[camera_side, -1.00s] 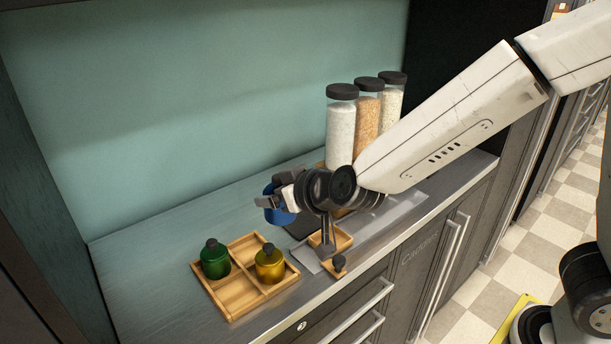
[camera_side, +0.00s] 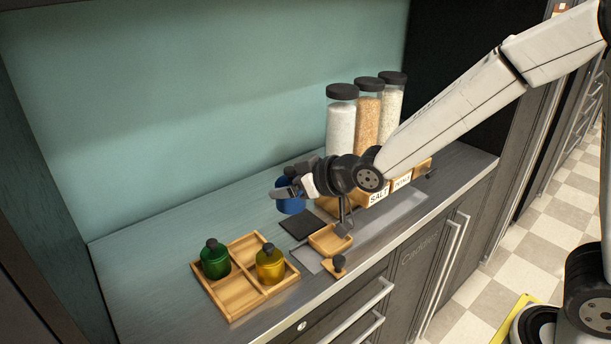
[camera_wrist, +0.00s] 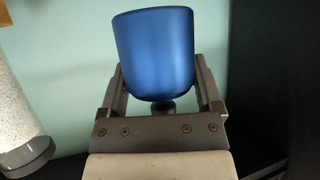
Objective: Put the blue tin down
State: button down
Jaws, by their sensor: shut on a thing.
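In the wrist view the tin (camera_wrist: 154,50) fills the space between the two fingers of my gripper (camera_wrist: 160,85). A dark round knob shows below the tin there. In the side view part of the tin is hidden by the gripper.
A wooden tray (camera_side: 238,297) with compartments holds a green bottle (camera_side: 215,260) and a yellow bottle (camera_side: 270,265). A dark mat (camera_side: 299,224) and small wooden dish (camera_side: 328,243) lie nearby. Jars (camera_side: 341,125) stand behind my arm. The counter's left part is bare.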

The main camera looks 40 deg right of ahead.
jog(key=shift+w+d+f+n+y, duration=0.1)
jog(key=shift+d+f+n+y, duration=0.2)
jog(key=shift+d, duration=0.3)
jog(key=shift+d+f+n+y, duration=0.2)
jog(key=shift+d+f, duration=0.1)
jog(key=shift+d, duration=0.3)
jog(key=s+d+f+n+g+y, duration=0.1)
jog(key=s+d+f+n, duration=0.1)
jog(key=d+f, duration=0.2)
jog(key=shift+s+d+f+y, duration=0.25)
jog(key=shift+d+y, duration=0.15)
jog(key=shift+d, duration=0.95)
send_over(330, 243)
jog(key=shift+f, duration=2.2)
jog(key=shift+f, duration=1.8)
jog(key=shift+f, duration=0.1)
